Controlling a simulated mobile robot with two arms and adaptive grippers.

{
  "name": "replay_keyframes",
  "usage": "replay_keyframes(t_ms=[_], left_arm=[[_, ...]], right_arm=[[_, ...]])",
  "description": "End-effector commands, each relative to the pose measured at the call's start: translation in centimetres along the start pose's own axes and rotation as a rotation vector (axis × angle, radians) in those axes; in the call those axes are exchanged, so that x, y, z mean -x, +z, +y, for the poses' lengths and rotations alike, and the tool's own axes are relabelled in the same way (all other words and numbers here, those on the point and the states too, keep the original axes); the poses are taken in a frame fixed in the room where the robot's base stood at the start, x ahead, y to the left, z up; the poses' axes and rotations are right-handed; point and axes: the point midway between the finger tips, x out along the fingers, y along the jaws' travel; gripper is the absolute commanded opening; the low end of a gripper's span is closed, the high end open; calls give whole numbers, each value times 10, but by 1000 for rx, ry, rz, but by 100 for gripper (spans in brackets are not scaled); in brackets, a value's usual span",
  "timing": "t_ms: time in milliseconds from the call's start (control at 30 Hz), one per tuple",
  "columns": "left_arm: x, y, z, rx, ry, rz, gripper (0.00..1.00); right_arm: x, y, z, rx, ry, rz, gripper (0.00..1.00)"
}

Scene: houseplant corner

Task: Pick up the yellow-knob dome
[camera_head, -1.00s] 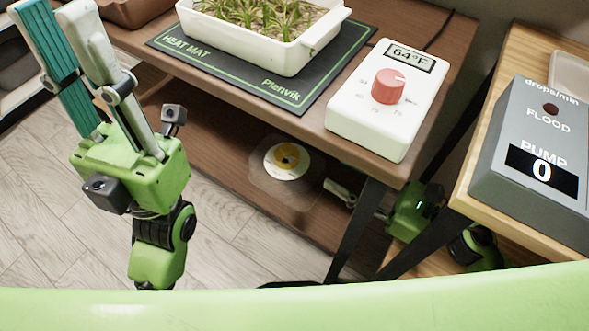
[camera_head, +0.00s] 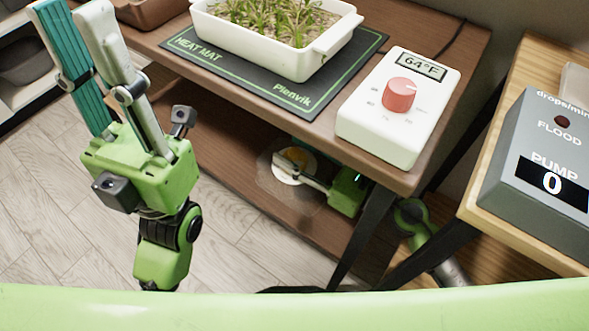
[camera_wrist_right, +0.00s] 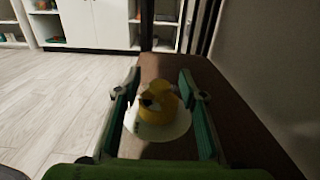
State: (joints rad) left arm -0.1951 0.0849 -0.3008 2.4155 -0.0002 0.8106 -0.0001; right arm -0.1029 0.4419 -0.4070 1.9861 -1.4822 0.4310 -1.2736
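The yellow-knob dome (camera_head: 275,186) is a clear, faint shape on the lower shelf in the head view, with a white disc and a yellow knob in its middle. In the right wrist view the yellow knob (camera_wrist_right: 158,104) and white disc stand between my right gripper's fingers. My right gripper (camera_wrist_right: 160,112) is open there, with a finger on each side and gaps to the knob. In the head view my right gripper (camera_head: 292,164) reaches over the dome from the right; its other finger is hard to see. My left gripper (camera_head: 72,22) points up, open and empty, at the left.
The upper shelf carries a heat mat (camera_head: 205,72) with a white seedling tray (camera_head: 268,56) and a white thermostat (camera_head: 395,130). It overhangs the lower shelf (camera_head: 208,128). A dark table leg (camera_head: 355,240) stands near my right arm. A grey pump box (camera_head: 520,185) sits on the right table.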

Motion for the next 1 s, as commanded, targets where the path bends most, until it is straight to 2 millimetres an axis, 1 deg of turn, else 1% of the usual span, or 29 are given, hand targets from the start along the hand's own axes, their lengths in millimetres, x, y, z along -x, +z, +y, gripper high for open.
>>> replay_keyframes(t_ms=[233,267,300,400,767,867,1000], left_arm=[[0,0,0,0,0,1,21],[0,0,0,0,0,1,21],[0,0,0,0,-1,1,21],[0,0,0,0,-1,0,21],[1,1,0,-1,0,-4,21],[1,0,-1,0,-3,-11,21],[2,0,-1,4,-13,-35,21]], right_arm=[[-2,0,0,0,0,0,38],[-2,0,0,0,0,0,33],[-2,0,0,0,0,0,22],[-2,0,0,0,0,0,0],[-2,1,0,0,0,0,0],[-2,5,0,0,0,0,0],[-2,15,0,0,0,-1,0]])
